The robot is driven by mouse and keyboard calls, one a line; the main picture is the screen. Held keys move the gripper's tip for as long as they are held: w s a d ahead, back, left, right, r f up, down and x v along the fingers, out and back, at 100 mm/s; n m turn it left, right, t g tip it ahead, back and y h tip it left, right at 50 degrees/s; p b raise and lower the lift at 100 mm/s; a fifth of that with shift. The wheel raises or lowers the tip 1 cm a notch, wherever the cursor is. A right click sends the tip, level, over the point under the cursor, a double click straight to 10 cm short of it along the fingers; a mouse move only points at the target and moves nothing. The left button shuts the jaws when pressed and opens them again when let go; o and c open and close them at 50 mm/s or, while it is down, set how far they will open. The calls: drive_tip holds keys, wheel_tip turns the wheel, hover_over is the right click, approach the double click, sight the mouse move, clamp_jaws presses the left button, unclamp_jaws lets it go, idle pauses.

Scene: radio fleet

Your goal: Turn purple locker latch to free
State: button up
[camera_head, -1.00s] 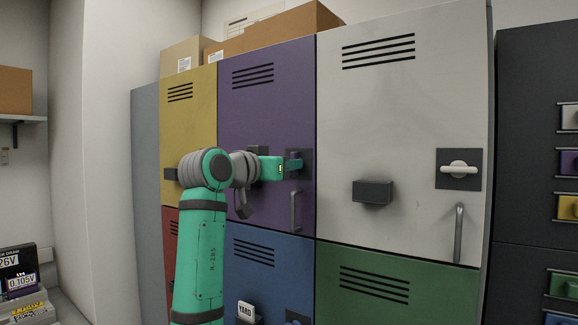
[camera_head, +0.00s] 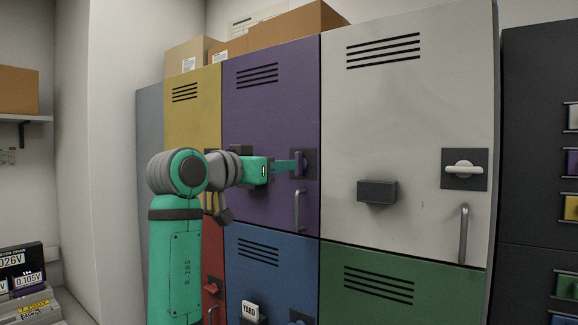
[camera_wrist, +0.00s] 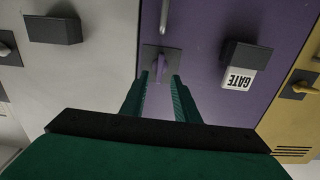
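The purple locker (camera_head: 270,110) stands in the upper row between the yellow and white lockers. Its purple latch (camera_head: 299,163) sits on a dark plate on the right of the door. The latch handle is upright in the head view. In the wrist view the latch (camera_wrist: 161,66) also runs up and down the picture. My gripper (camera_head: 291,166) points at the latch from the left. In the wrist view my gripper (camera_wrist: 161,78) is open, with one finger on each side of the handle's near end. I see no finger closed on it; light contact cannot be told.
A door pull (camera_head: 300,208) is below the latch. A dark box with a GATE label (camera_wrist: 240,76) juts from the purple door. Another dark box (camera_head: 377,191) juts from the white locker (camera_head: 410,120), whose latch (camera_head: 463,169) lies level. Blue and green lockers are below.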

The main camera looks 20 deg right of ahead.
drive_tip(key=v, duration=0.4)
drive_tip(key=shift+s+a, duration=0.2)
drive_tip(key=shift+s, duration=0.05)
